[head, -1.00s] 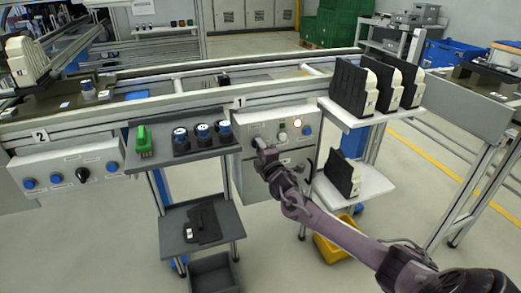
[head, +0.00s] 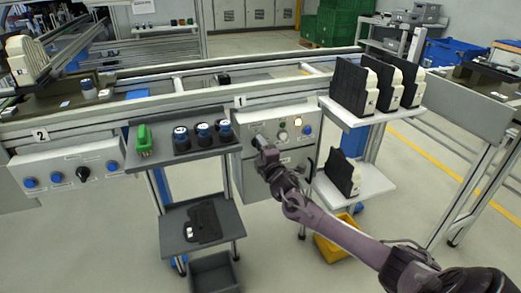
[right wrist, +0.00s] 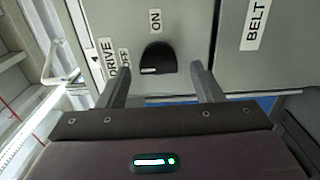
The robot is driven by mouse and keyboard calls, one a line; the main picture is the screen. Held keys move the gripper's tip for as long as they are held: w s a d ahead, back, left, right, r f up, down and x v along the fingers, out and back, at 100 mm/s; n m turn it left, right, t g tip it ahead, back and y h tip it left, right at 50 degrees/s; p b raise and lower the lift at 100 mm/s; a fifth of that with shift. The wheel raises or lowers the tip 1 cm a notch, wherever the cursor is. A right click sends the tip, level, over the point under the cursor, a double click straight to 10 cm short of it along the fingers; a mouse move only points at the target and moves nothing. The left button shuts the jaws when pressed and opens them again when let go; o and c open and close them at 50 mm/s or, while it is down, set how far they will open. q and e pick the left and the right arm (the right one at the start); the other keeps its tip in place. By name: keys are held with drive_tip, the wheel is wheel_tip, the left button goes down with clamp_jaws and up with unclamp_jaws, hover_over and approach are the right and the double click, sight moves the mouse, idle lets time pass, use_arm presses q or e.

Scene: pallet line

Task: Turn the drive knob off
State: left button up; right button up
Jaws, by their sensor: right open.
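The drive knob (right wrist: 157,58) is a black half-round knob on a grey panel in the right wrist view. Its white mark lies at its lower left, on the side of the OFF label (right wrist: 125,62). The ON label (right wrist: 155,22) is above it in that view. My right gripper (right wrist: 160,74) is open, with one finger on each side of the knob; I cannot tell whether either finger touches it. In the head view the right gripper (head: 262,146) is at the left part of control panel 1 (head: 283,157) and largely hides the knob. My left gripper is not in view.
A pale round lamp (head: 297,122) and a blue button (head: 307,130) are right of the gripper. A grey shelf cart (head: 185,160) stands close left, and a white shelf (head: 365,181) with black-and-cream parts stands close right. A yellow bin (head: 330,250) is below.

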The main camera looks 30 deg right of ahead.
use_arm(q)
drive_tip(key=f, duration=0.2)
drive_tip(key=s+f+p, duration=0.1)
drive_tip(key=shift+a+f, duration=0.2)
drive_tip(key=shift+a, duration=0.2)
use_arm(e)
drive_tip(key=v, duration=0.7)
drive_tip(key=shift+s, duration=0.1)
